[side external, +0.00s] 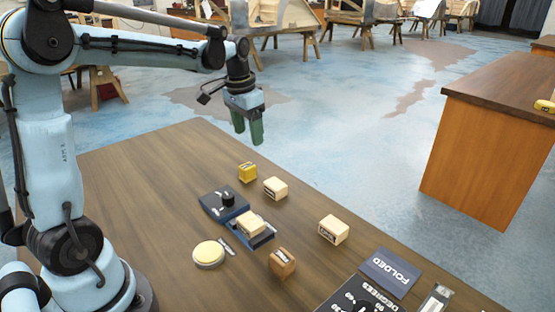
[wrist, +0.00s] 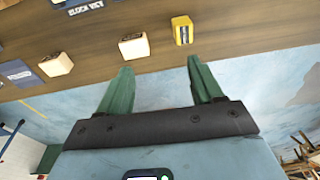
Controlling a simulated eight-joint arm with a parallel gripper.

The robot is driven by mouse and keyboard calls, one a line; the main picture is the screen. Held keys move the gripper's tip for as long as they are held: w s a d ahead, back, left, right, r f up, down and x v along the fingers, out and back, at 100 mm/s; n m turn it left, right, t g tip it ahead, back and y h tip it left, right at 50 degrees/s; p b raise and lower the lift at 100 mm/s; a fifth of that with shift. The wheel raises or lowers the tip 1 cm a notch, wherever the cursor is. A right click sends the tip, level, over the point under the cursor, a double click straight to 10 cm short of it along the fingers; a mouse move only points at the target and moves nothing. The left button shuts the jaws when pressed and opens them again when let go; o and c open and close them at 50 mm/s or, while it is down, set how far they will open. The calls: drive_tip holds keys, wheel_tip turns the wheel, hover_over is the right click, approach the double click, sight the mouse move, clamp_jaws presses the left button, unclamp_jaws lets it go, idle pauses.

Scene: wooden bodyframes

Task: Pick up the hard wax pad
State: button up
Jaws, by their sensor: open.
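I cannot tell for certain which piece is the hard wax pad. A round cream disc (side external: 209,254) that looks like wax lies flat on the table's near left part, in the side view. Several pale block-shaped pieces lie near it. My gripper (side external: 249,132) is open and empty, in the air beyond the table's far edge, well away from the disc. Its two green fingers also show in the wrist view (wrist: 160,70), with nothing between them. The disc is not seen in the wrist view.
A yellow block (side external: 247,172), cream blocks (side external: 276,188) (side external: 333,230) and a brown block (side external: 282,263) stand on the table. A navy device with a black knob (side external: 223,203) and a pale block on a blue base (side external: 251,224) are among them. The table's left part is clear.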

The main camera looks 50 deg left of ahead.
drive_tip(key=g, duration=0.1)
hover_over(246, 166)
wheel_tip(246, 166, down, 2)
drive_tip(key=f, duration=0.1)
drive_tip(key=shift+g, duration=0.3)
wheel_tip(246, 166, down, 12)
drive_tip(key=shift+f, duration=0.1)
drive_tip(key=shift+s, duration=0.1)
drive_tip(key=c, duration=1.1)
drive_tip(key=shift+c, duration=0.2)
